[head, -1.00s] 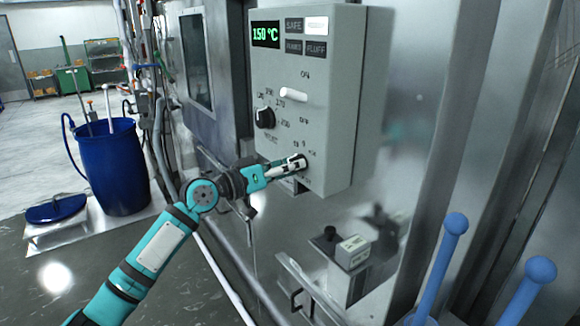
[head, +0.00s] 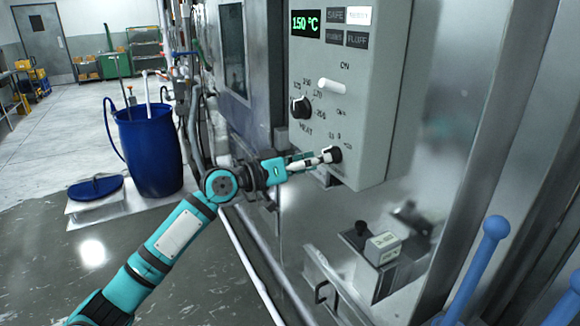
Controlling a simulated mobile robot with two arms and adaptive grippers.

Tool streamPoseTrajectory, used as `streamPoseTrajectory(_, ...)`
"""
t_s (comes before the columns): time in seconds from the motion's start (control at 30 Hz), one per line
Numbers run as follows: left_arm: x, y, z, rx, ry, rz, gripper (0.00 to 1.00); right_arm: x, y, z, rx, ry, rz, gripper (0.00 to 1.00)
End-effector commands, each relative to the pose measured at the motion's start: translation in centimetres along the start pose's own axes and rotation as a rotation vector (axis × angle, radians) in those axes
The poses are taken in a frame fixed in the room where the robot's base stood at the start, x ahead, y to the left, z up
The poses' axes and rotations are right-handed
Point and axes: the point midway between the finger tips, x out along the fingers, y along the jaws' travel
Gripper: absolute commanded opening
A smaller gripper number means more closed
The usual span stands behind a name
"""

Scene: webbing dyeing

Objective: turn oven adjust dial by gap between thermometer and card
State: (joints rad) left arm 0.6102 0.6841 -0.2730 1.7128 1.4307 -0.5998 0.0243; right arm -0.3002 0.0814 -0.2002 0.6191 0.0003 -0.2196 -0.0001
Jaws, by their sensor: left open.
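The thermometer readout (head: 305,24) shows 150 °C in green at the top left of the grey control box (head: 378,120). A black heat dial (head: 300,107) with numbers around it sits on the box's left part. A second black dial (head: 334,154) sits at the lower front, with small marks above it. My left gripper (head: 318,160) is open, its fingertips at this lower dial; I cannot tell whether they touch it. A small block with a printed label (head: 383,247) stands below the box, its print too small to read. My right gripper is not in view.
A white lever (head: 333,86) sticks out of the box's front. Two blue-knobbed handles (head: 495,228) rise at the lower right. A blue barrel (head: 150,150) and its lid (head: 95,188) are on the left. The floor between barrel and machine is open.

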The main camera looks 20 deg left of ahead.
Motion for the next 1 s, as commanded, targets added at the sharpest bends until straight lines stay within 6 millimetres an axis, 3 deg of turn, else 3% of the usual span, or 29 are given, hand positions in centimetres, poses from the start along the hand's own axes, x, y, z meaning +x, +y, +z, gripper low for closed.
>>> streamPoseTrajectory(0.2,-4.9,-0.1,0.2,0.0,-0.004,-0.004,0.57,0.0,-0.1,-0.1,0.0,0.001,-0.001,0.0)
streamPoseTrajectory(0.4,-8.0,-0.1,0.1,-0.002,-0.001,-0.002,0.57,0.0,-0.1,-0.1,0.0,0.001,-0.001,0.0)
streamPoseTrajectory(0.6,-9.0,0.0,0.0,0.0,0.0,0.0,0.57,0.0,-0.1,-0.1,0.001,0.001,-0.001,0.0)
streamPoseTrajectory(1.0,-9.0,0.0,0.0,0.0,0.001,0.0,0.57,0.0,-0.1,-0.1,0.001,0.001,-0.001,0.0)
